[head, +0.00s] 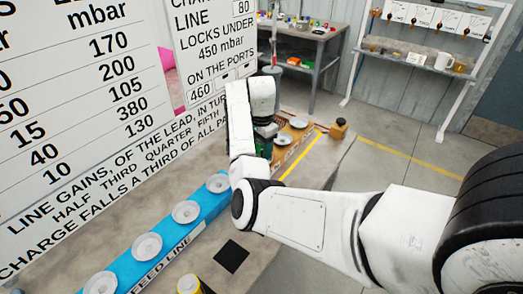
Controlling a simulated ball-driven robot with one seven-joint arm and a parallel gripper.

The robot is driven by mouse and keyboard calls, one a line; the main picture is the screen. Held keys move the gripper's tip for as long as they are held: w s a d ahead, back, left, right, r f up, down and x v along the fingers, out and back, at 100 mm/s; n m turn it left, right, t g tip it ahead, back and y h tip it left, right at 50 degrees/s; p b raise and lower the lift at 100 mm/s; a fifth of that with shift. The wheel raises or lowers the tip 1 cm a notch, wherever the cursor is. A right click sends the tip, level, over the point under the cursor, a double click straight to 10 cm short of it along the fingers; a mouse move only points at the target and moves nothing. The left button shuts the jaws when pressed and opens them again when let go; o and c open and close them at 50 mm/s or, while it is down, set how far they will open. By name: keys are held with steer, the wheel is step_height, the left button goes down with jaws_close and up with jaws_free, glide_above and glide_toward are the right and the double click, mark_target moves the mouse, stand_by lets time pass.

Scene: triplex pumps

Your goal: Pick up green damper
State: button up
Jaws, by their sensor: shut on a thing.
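The green damper (263,147) shows as a small dark green shape just below the end of my arm, mostly hidden behind the white arm links. My gripper (266,130) is at this spot, its dark end against the green damper and shut on it. The fingertips are too small and covered to make out clearly. The damper is beside the orange strip with pale discs. Whether it touches the surface beneath cannot be told.
A blue feed line strip (165,246) with several pale round discs runs along the bench. An orange strip (300,137) with discs lies beyond. A black square (231,256) and a yellow object (188,285) are near the front. Large text boards stand left. A small orange-and-black object (338,128) sits at the bench's far corner.

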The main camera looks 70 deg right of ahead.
steer(key=c, duration=0.5)
steer(key=shift+r, duration=0.2)
